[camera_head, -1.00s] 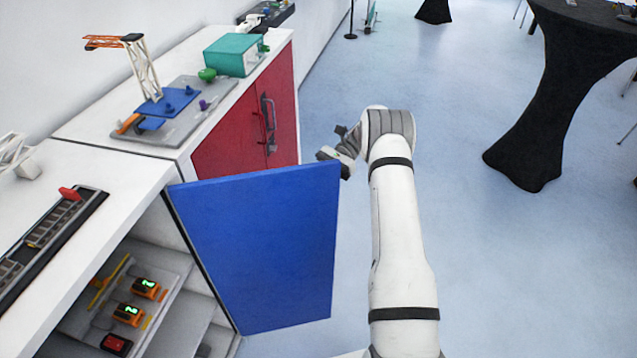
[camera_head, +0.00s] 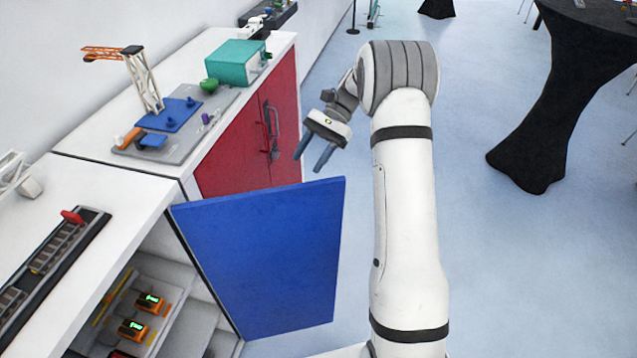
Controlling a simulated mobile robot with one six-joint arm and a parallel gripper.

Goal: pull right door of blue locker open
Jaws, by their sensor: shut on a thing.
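The blue right door (camera_head: 268,265) of the locker stands swung well out from the cabinet, with its broad face toward my camera. The locker's opening shows to its left, with shelves (camera_head: 160,255) inside. No handle shows on the face that I see; the door's other face is hidden. My gripper (camera_head: 313,160) is in the air just above and beyond the door's top edge, pointing down. Its two blue-grey fingers are apart, and I see nothing between them. They look clear of the door.
A crane model (camera_head: 145,80) and a teal box (camera_head: 235,62) are on the white top. A black-draped table (camera_head: 560,95) stands at the right. The floor between is clear.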

